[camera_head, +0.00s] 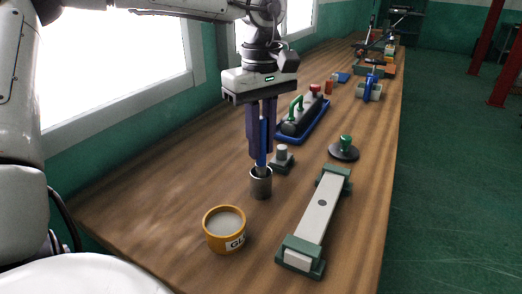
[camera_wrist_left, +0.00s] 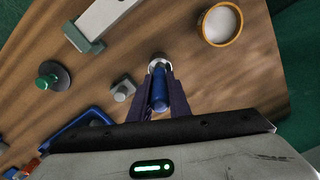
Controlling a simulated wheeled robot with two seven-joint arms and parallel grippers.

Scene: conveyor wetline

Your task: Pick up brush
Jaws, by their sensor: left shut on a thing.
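The brush (camera_head: 263,142) has a blue handle and stands upright in a small grey metal cup (camera_head: 261,184) on the wooden bench. My left gripper (camera_head: 262,150) points down above the cup, shut on the brush handle. In the left wrist view the blue handle (camera_wrist_left: 159,92) lies between the fingers of the left gripper (camera_wrist_left: 160,98), with the cup's pale rim (camera_wrist_left: 159,60) just beyond. The brush's lower end is hidden in the cup. My right gripper is not in view.
A yellow glue pot (camera_head: 224,231) stands front left of the cup. A long pale bar in green clamps (camera_head: 318,210) lies to the right. A small grey block (camera_head: 282,160), a green-knobbed disc (camera_head: 344,150) and a blue tray (camera_head: 306,133) sit behind. The bench's right edge is open.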

